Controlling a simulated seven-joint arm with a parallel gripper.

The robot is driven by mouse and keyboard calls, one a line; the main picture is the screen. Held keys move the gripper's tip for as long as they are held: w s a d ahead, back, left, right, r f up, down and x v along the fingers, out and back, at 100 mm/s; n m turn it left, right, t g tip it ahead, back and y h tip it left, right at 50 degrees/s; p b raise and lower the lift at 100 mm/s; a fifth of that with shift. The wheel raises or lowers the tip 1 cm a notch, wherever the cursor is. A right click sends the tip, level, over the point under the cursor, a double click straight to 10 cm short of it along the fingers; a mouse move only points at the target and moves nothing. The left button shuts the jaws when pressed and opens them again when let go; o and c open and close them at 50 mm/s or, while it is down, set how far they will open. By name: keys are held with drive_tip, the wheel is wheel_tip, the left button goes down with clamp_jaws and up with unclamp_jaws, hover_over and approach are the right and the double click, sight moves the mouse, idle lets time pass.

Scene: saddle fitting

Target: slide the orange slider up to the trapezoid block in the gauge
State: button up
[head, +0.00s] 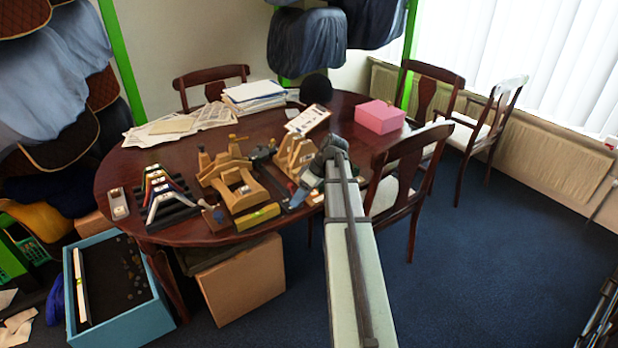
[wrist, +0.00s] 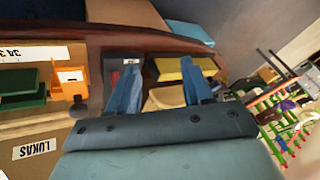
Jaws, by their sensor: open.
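The wrist view shows the gauge, a tan board (wrist: 50,128) with upside-down labels, at the left. In the head view my gripper (head: 299,190) is over the table's front edge; I cannot make out the slider there.
Wooden fixtures (head: 241,188) stand left of my gripper on the table (head: 185,153), with a yellow bar (head: 258,217) in front. A rack of coloured saddle pieces (head: 166,194) is farther left. A pink box (head: 380,117) and a chair (head: 408,170) are to the right.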

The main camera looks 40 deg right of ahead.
drive_tip(key=w+d+r+n+h, duration=0.2)
drive_tip(key=w+d+r+n, duration=0.15)
drive_tip(key=d+r, duration=0.85)
drive_tip(key=shift+t, duration=0.3)
drive_tip(key=x, duration=1.3)
drive_tip(key=shift+w+d+f, duration=0.15)
drive_tip(key=shift+w+f, duration=0.1)
drive_tip(key=shift+w, duration=0.05)
clamp_jaws()
